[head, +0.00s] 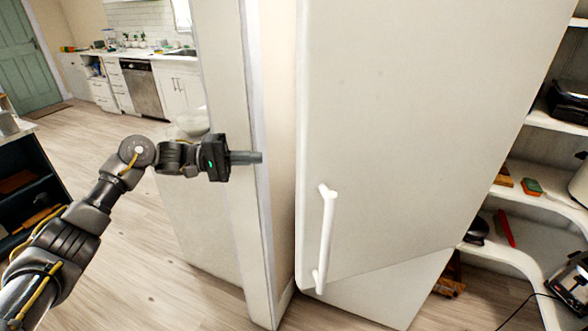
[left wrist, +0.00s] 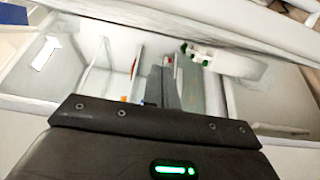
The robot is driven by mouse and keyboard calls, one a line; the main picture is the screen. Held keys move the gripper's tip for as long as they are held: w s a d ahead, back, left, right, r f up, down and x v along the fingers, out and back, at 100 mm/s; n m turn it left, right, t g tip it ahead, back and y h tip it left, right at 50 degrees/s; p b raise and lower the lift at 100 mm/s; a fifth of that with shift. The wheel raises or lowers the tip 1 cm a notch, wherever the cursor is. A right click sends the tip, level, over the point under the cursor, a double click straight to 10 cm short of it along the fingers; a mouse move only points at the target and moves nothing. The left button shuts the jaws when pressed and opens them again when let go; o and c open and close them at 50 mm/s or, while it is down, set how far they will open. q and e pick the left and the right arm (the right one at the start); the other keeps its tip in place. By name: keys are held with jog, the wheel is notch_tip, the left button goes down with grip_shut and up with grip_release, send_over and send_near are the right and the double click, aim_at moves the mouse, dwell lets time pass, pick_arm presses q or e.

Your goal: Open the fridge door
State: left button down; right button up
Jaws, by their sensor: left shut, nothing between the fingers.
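The fridge door (head: 400,120) is a tall off-white panel filling the middle of the head view. Its white bar handle (head: 326,240) stands upright near the door's lower left edge. My left gripper (head: 258,158) is shut and empty, left of and above the handle and apart from it. Its fingers point right, across the edge of a pale upright panel (head: 222,130), toward the strip between panel and door. I cannot tell if they touch anything. In the left wrist view the shut fingers (left wrist: 162,88) point toward white compartment-like surfaces with small coloured items. My right gripper is out of view.
Curved white corner shelves (head: 535,120) with several items stand at the right. A dark shelf unit (head: 30,185) is at the left. A kitchen counter with a dishwasher (head: 143,90) is at the back left. Wooden floor (head: 130,250) is clear between them.

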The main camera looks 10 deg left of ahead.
aim_at(298, 167)
pick_arm(q)
jog(key=d+p, duration=0.1)
jog(key=d, duration=0.2)
jog(key=s+d+p, duration=0.1)
jog(key=d+p, duration=0.1)
jog(key=d, duration=0.2)
jog(key=d+p, duration=0.2)
jog(key=d, duration=0.2)
jog(key=shift+s+r, duration=0.1)
jog(key=shift+s, duration=0.05)
jog(key=shift+s+d+p, duration=0.15)
jog(key=shift+s+p, duration=0.3)
jog(key=shift+s, duration=0.15)
jog(key=shift+w+d, duration=0.1)
